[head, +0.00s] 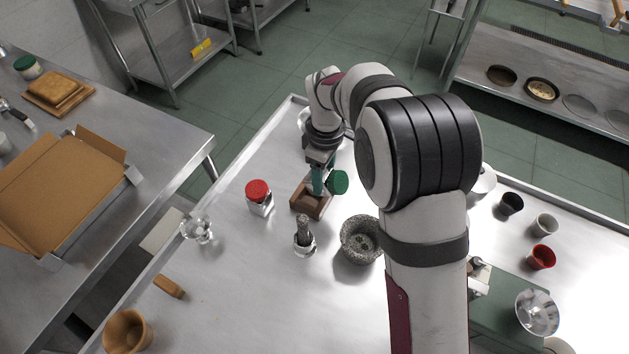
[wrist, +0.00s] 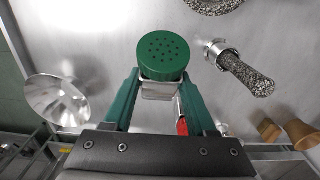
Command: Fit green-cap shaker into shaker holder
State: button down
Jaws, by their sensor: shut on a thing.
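My gripper (head: 320,182) has teal fingers and is shut on the green-cap shaker. The shaker's round green cap (head: 337,182) sticks out to the right of the fingers. In the wrist view the perforated green cap (wrist: 164,53) is just beyond the fingertips (wrist: 162,90), with a bit of the pale body between them. The wooden shaker holder (head: 312,207) is a brown open box on the steel table, just below the gripper in the head view. The gripper hides part of it, so I cannot tell whether the shaker touches it. The holder is not clear in the wrist view.
A red-cap shaker (head: 259,196) stands left of the holder. A stone mortar (head: 361,240) and a pestle in a metal stand (head: 304,235) are nearby. A glass piece (head: 197,229), wooden block (head: 169,286) and wooden cup (head: 127,330) are farther left. Small cups (head: 541,257) are at right.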

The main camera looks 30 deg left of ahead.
jog(key=w+d+r, duration=0.2)
jog(key=d+r, duration=0.3)
jog(key=d, duration=0.4)
jog(key=s+a+m+g+y, duration=0.1)
jog(key=a+m+y, duration=0.2)
jog(key=m, duration=0.8)
jog(key=s+a+f+m+g+y, duration=0.1)
jog(key=a+m+y, duration=0.2)
jog(key=m, duration=0.8)
jog(key=s+a+f+m+g+y, duration=0.1)
jog(key=s+a+m+y, duration=0.1)
jog(key=m, duration=0.8)
jog(key=shift+a+f+m+y, duration=0.1)
jog(key=shift+a+m+y, duration=0.3)
jog(key=shift+a+y, duration=0.4)
jog(key=w+m+t, duration=0.1)
jog(key=m+t+y, duration=0.1)
jog(key=m+t, duration=0.1)
jog(key=shift+w+y, duration=0.3)
jog(key=shift+w, duration=0.05)
jog(key=shift+f, duration=2.95)
jog(key=shift+f, duration=1.9)
